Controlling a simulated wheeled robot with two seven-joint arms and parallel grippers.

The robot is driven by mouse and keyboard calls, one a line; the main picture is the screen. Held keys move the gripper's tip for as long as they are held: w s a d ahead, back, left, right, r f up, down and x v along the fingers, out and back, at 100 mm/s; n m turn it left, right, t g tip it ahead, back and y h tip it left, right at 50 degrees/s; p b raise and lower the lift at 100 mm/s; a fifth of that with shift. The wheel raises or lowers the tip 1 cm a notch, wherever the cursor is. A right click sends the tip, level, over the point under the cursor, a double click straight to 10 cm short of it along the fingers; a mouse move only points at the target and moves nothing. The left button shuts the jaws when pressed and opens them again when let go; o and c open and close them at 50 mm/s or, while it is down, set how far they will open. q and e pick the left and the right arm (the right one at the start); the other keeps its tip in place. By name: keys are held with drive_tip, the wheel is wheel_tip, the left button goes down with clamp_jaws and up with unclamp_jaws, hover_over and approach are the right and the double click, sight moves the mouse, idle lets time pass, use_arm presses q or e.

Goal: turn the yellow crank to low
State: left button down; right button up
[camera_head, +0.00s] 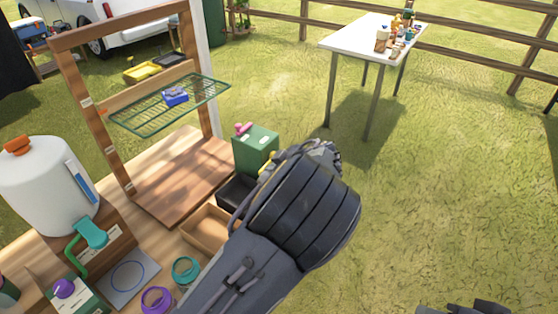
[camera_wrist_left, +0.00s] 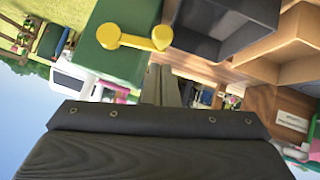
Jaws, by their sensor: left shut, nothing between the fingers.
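The yellow crank (camera_wrist_left: 135,38) shows in the left wrist view as a bar with a round knob at each end, on the face of a green box (camera_wrist_left: 120,15). In the head view only a sliver of yellow shows beside the green box (camera_head: 256,147); my left arm hides the rest. My left gripper (camera_wrist_left: 166,88) is shut and empty, its fingertips close to the crank's right-hand knob in the wrist view. I cannot tell whether they touch. Any low marking is not visible. Dark parts at the head view's bottom right edge seem to be my right gripper (camera_head: 465,309), mostly cut off.
A black bin (camera_head: 236,190) and a brown wooden bin (camera_head: 207,228) stand beside the green box. A white tank (camera_head: 45,185) with a teal tap and a wooden rack (camera_head: 62,80) stand on the left. A white table (camera_head: 350,38) stands apart on open grass.

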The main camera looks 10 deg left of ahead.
use_arm(q)
drive_tip(key=shift+w+f, duration=0.25)
drive_tip(key=shift+f, duration=0.65)
drive_tip(key=f+b, duration=0.1)
drive_tip(key=b, duration=0.3)
drive_tip(key=f+n+t+b, duration=0.1)
drive_tip(key=b, duration=0.4)
drive_tip(key=f+t+b, duration=0.1)
drive_tip(key=f+b, duration=0.1)
drive_tip(key=b, duration=0.3)
drive_tip(key=shift+s, duration=0.3)
drive_tip(key=f+n+t+b, duration=0.1)
drive_tip(key=b, duration=0.6)
drive_tip(key=f+n+t+b, duration=0.1)
drive_tip(key=t+b, duration=0.1)
drive_tip(key=b, duration=0.5)
drive_tip(key=shift+w+h, duration=0.1)
drive_tip(key=shift+h, duration=0.3)
drive_tip(key=shift+w+r+b, duration=0.1)
drive_tip(key=shift+r+b, duration=0.05)
drive_tip(key=shift+b, duration=0.65)
drive_tip(key=shift+r, duration=0.1)
